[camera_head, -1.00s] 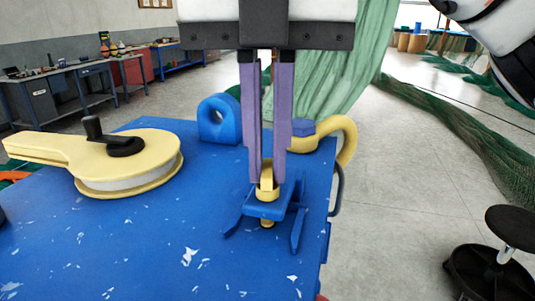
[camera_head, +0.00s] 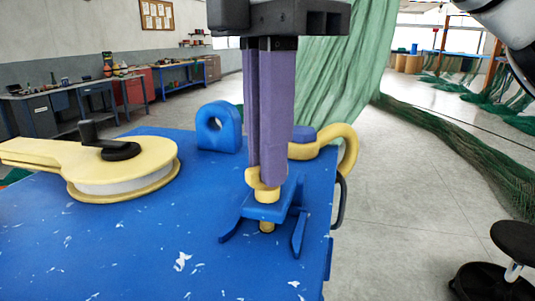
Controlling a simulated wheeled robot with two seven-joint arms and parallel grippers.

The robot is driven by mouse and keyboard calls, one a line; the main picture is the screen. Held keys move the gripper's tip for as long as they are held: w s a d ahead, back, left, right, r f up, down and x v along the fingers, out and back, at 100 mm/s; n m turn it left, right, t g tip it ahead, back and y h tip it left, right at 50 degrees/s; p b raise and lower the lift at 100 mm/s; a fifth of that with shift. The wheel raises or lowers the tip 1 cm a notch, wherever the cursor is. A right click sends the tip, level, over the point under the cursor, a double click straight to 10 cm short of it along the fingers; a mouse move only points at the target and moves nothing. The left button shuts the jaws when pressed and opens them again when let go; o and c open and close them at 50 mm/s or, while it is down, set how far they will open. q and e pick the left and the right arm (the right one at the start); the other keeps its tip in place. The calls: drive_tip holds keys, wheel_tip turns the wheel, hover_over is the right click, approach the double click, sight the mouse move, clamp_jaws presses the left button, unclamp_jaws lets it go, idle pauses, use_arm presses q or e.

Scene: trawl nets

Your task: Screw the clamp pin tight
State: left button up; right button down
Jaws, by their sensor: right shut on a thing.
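The yellow clamp pin (camera_head: 266,193) stands upright through a blue bracket (camera_head: 262,207) near the right side of the blue table. Its lower end shows below the bracket plate. My right gripper (camera_head: 266,178) comes from above with two long purple fingers. The fingers are shut on the top of the clamp pin, and they hide part of its head. My left gripper is not in view.
A yellow reel with a black crank (camera_head: 122,170) lies on the blue table (camera_head: 120,255) at left. A blue eye lug (camera_head: 219,127) and a yellow shackle (camera_head: 330,147) are behind the pin. A green net (camera_head: 340,70) hangs behind. A black stool (camera_head: 512,245) stands at right.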

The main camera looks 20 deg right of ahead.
drive_tip(key=m+b, duration=0.1)
drive_tip(key=m, duration=0.1)
drive_tip(key=shift+r+m, duration=0.1)
drive_tip(key=shift+m, duration=0.3)
drive_tip(key=shift+m+b, duration=0.8)
drive_tip(key=shift+m, duration=0.1)
drive_tip(key=m+b, duration=0.2)
drive_tip(key=b, duration=0.1)
drive_tip(key=shift+f, duration=0.2)
drive_tip(key=shift+m+b, duration=0.8)
drive_tip(key=shift+m, duration=0.1)
drive_tip(key=shift+r+m+b, duration=0.15)
drive_tip(key=shift+m+b, duration=0.35)
drive_tip(key=shift+b, duration=0.2)
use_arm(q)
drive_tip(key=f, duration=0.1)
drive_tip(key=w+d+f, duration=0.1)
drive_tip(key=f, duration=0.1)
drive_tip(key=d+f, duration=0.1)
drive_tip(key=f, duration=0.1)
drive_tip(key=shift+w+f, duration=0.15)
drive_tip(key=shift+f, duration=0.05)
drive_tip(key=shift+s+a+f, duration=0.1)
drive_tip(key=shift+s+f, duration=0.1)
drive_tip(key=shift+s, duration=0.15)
use_arm(e)
drive_tip(key=shift+r, duration=0.1)
